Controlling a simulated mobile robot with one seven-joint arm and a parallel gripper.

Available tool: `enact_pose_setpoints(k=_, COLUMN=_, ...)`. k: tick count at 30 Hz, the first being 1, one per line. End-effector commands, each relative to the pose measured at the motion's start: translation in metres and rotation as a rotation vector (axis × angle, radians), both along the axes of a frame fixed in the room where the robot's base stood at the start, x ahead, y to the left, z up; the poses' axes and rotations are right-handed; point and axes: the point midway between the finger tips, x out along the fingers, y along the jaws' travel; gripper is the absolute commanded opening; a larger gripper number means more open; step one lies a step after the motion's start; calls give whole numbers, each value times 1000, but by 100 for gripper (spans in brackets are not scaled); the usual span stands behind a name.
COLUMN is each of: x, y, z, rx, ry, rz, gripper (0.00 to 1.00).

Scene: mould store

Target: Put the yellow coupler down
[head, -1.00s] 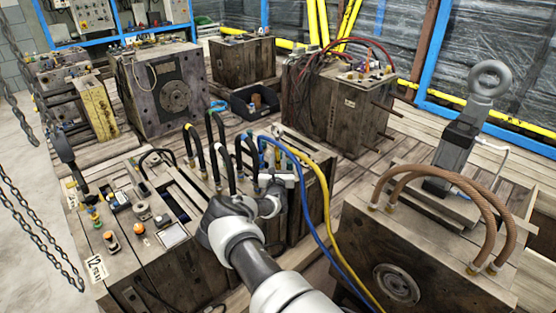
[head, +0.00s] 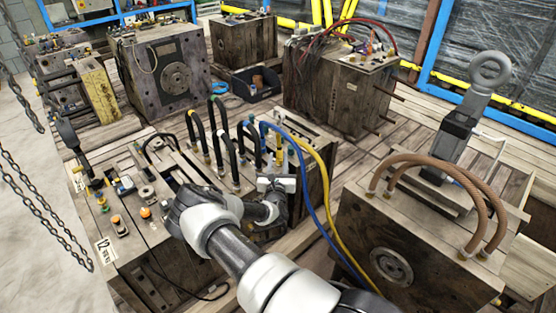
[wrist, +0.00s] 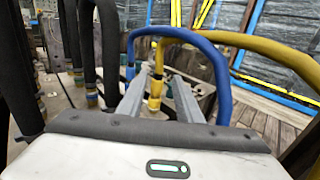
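The yellow coupler (wrist: 155,92) stands roughly upright at the end of the yellow hose (wrist: 262,50) in the wrist view. It sits between the two fingers of my gripper (wrist: 158,80). Whether both fingers touch it, and whether its lower end is seated, I cannot tell. In the head view my gripper (head: 278,184) is at the right part of the mould block with the hoses, and the coupler cannot be made out there. The yellow hose (head: 325,190) arches up behind the gripper and runs down to the right.
A blue hose (head: 308,190) runs beside the yellow one and arches close over the fingers in the wrist view. Several black hoses (head: 216,140) stand left of the gripper. A block with brown hoses (head: 440,168) stands at right. Chains (head: 45,215) hang at left.

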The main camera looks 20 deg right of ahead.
Motion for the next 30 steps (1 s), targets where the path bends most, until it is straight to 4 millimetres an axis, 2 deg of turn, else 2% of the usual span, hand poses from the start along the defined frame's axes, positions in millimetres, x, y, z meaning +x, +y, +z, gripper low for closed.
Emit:
enact_pose_setpoints(k=5, x=-13, y=4, z=7, rx=8, ry=-14, rz=-15, gripper=32)
enact_pose_setpoints(k=8, x=-16, y=-9, z=37, rx=50, ry=-79, rz=-93, gripper=32)
enact_pose_setpoints(k=11, x=-29, y=-37, z=92, rx=144, ry=-205, rz=-256, gripper=32)
enact_pose_setpoints(k=12, x=-41, y=-50, z=116, rx=194, ry=-264, rz=-340, gripper=32)
enact_pose_setpoints(k=14, x=-62, y=-69, z=149, rx=282, ry=-350, rz=-474, gripper=32)
enact_pose_setpoints(k=15, x=-79, y=-80, z=167, rx=343, ry=-402, rz=-562, gripper=32)
enact_pose_setpoints(k=18, x=-125, y=-96, z=204, rx=505, ry=-518, rz=-772, gripper=32)
enact_pose_setpoints(k=20, x=-154, y=-100, z=221, rx=609, ry=-576, rz=-889, gripper=32)
enact_pose_setpoints(k=23, x=-200, y=-94, z=241, rx=797, ry=-652, rz=-1068, gripper=32)
enact_pose_setpoints(k=26, x=-242, y=-77, z=256, rx=996, ry=-706, rz=-1226, gripper=32)
enact_pose_setpoints(k=30, x=-293, y=-35, z=276, rx=1295, ry=-741, rz=-1399, gripper=32)
